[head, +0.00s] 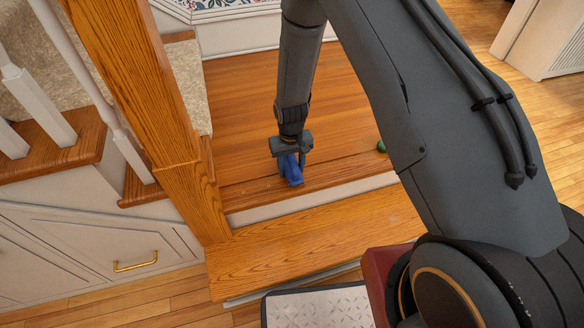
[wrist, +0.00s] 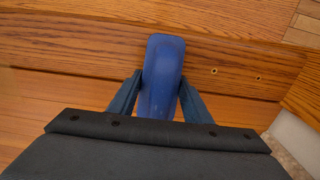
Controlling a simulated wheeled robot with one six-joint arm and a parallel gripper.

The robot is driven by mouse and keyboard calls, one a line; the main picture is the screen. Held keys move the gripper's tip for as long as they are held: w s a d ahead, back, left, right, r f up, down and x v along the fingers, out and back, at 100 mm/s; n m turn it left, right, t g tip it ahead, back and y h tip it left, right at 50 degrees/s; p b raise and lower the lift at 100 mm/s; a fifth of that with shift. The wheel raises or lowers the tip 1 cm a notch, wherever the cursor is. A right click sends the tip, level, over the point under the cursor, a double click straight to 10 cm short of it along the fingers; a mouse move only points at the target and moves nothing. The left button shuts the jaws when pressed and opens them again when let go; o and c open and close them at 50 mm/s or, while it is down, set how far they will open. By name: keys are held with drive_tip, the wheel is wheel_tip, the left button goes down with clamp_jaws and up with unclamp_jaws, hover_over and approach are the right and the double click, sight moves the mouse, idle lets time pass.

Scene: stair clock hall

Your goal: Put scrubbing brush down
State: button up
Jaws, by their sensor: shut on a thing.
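The scrubbing brush (head: 291,170) is blue and sits between the fingers of my gripper (head: 290,158) in the head view. In the wrist view the blue brush (wrist: 162,75) shows as a rounded, elongated body, with my gripper's two fingers (wrist: 158,97) shut on its sides. My gripper points down over the wooden landing (head: 240,110), close to its front edge. I cannot tell whether the brush touches the wood. The bristles are not visible.
A wooden newel post (head: 160,110) stands to the left, beside carpeted stairs. A lower wooden step (head: 320,235) lies in front of the landing. A small green object (head: 381,146) is partly hidden behind my arm. The landing left of and behind the gripper is clear.

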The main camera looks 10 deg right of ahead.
drive_tip(key=shift+f, duration=0.1)
drive_tip(key=o, duration=1)
wheel_tip(320, 180, up, 12)
drive_tip(key=shift+r+p, duration=0.1)
drive_tip(key=shift+p, duration=0.65)
drive_tip(key=s+d+r, duration=0.1)
drive_tip(key=s+r, duration=0.3)
drive_tip(key=r, duration=0.5)
drive_tip(key=s+r, duration=0.5)
drive_tip(key=r, duration=0.4)
drive_tip(key=s+d+r, duration=0.1)
drive_tip(key=s+r, duration=0.4)
drive_tip(key=s, duration=0.3)
drive_tip(key=s+d+r, duration=0.2)
drive_tip(key=s+r, duration=0.3)
drive_tip(key=s, duration=0.4)
drive_tip(key=shift+s+d+r+y, duration=0.25)
drive_tip(key=shift+d+r+y, duration=0.05)
drive_tip(key=shift+r, duration=0.1)
